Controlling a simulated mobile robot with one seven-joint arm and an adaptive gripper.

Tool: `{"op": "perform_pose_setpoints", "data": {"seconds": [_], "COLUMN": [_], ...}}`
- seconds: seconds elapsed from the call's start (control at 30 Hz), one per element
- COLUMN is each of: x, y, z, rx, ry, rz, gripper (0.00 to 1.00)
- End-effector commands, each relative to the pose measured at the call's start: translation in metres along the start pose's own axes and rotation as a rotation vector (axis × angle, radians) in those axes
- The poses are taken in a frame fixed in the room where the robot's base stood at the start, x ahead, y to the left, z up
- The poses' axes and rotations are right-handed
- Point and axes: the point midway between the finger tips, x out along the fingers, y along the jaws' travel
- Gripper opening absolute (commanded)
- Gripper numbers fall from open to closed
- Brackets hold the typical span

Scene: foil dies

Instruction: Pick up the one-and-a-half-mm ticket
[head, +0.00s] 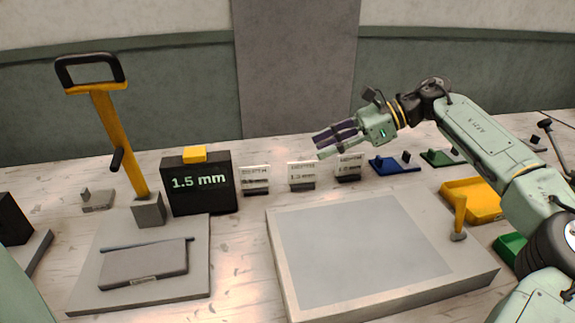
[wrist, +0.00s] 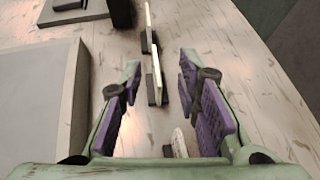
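Three white tickets stand in dark holders in a row on the table: a left one (head: 255,174), a middle one (head: 302,170) and a right one (head: 349,162). Each has small print headed "DEPTH"; I cannot read the numbers surely, so I cannot tell which is the 1.5 mm one. My gripper (head: 334,140) is open and empty, above the middle and right tickets. In the wrist view, the tickets show nearly edge-on: a far one (wrist: 148,22), a middle one (wrist: 157,72) and a near one (wrist: 179,140) low between the purple fingers.
A black block (head: 200,199) reading "1.5 mm" stands left of the tickets, beside a yellow-handled press (head: 118,140). A large grey slab (head: 278,235) lies in front. Blue (head: 395,167) and green (head: 440,158) pieces and a yellow tray (head: 475,205) lie to the right.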

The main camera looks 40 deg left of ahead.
Motion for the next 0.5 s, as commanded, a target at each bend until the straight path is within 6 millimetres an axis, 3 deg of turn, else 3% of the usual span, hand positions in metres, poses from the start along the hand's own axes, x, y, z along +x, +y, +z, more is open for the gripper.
{"op": "perform_pose_setpoints", "data": {"seconds": [0.07, 0.3, 0.5], "x": [-0.001, 0.036, 0.051], "y": [0.003, 0.004, 0.005], "z": [-0.008, -0.009, -0.009], "rx": [0.013, 0.015, 0.014], "ry": [0.021, 0.021, 0.020], "rz": [0.007, 0.010, 0.009], "gripper": [0.30, 0.30, 0.30]}}
